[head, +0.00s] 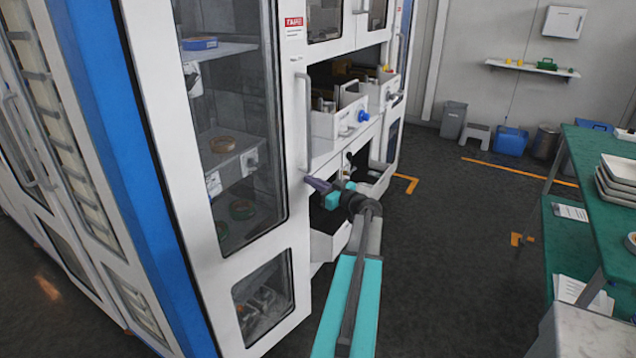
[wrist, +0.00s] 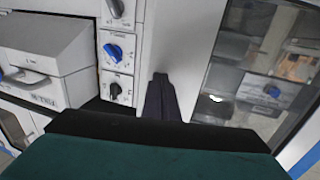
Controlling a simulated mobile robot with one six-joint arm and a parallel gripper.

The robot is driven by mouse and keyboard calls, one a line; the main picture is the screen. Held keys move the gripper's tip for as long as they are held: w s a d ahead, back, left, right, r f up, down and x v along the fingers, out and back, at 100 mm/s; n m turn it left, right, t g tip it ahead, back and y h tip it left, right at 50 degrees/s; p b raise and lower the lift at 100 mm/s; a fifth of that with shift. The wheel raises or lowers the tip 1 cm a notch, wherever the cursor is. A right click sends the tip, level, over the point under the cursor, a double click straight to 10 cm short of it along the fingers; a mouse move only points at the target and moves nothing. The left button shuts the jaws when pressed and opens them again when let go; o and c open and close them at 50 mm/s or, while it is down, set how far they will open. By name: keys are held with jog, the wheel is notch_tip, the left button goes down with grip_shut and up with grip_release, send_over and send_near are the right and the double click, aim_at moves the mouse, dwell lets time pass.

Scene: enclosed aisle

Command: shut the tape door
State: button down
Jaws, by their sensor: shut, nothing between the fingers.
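The tape door (head: 180,130) is a tall white-framed glass door at the left in the head view, with a red label and a vertical handle (head: 300,125) near its right edge. Rolls of tape show behind its glass. In the wrist view its white frame (wrist: 182,45) stands in the middle, with glass to the right. My gripper (head: 314,184) is shut and empty at the door's right edge, near the handle's lower end. In the wrist view my gripper (wrist: 160,85) overlaps the frame; I cannot tell whether it touches. How far the door stands from its frame is unclear.
Open bays with white bins (head: 340,118) and a pulled-out lower drawer (head: 328,240) lie just right of the door. A green-topped table (head: 600,150) stands at the right. Grey floor (head: 450,240) between the cabinet and the table is clear.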

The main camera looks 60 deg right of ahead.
jog(key=shift+w+d, duration=0.1)
jog(key=shift+w, duration=0.25)
jog(key=w+d+n+y+b, duration=0.2)
jog(key=w+y+b, duration=0.2)
jog(key=w+b, duration=0.4)
jog(key=w, duration=0.3)
jog(key=shift+w+r+n+t, duration=0.2)
jog(key=shift+r+n+t, duration=0.1)
jog(key=shift+r+n, duration=0.1)
dwell(0.4)
jog(key=s+b, duration=0.5)
jog(key=s, duration=1)
jog(key=shift+f+b, duration=0.3)
jog(key=shift+f, duration=0.1)
